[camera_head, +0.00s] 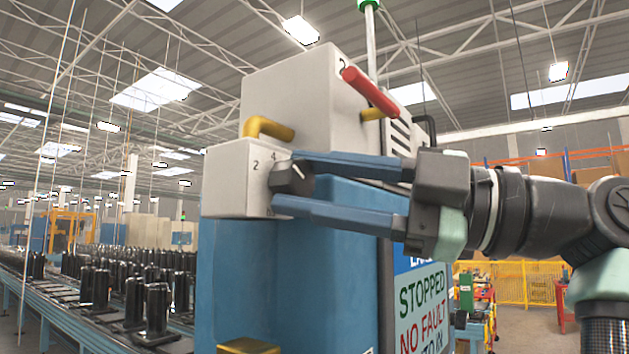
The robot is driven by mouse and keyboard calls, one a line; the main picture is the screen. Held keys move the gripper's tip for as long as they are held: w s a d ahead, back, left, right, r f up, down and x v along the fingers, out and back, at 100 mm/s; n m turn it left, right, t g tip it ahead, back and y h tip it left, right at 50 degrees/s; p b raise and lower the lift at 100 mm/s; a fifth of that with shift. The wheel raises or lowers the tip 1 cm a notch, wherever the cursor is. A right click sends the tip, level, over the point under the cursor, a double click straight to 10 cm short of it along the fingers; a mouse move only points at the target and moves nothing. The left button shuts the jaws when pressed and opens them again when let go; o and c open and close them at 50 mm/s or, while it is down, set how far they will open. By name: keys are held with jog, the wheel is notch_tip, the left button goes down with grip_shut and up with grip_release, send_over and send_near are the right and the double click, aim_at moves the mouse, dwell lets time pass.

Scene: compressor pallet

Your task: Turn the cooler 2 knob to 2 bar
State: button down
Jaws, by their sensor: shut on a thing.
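The knob (290,177) is a dark round dial on the side of a white box (232,185). My gripper (285,182) comes in from the right with two long blue fingers. It is shut on the knob, one finger above and one below. The fingers and the viewing angle hide part of the scale, so the knob's exact setting cannot be read.
A yellow pipe (268,128) and a red-handled lever (370,92) stand above the knob, close over the fingers. A blue cabinet (285,280) is below. A sign (422,310) reads "STOPPED NO FAULT". A conveyor with black cylinders (130,290) runs at left.

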jog(key=shift+c, duration=1.9)
grip_release()
jog(key=b+v, duration=0.3)
jog(key=v, duration=1)
jog(key=shift+b, duration=0.3)
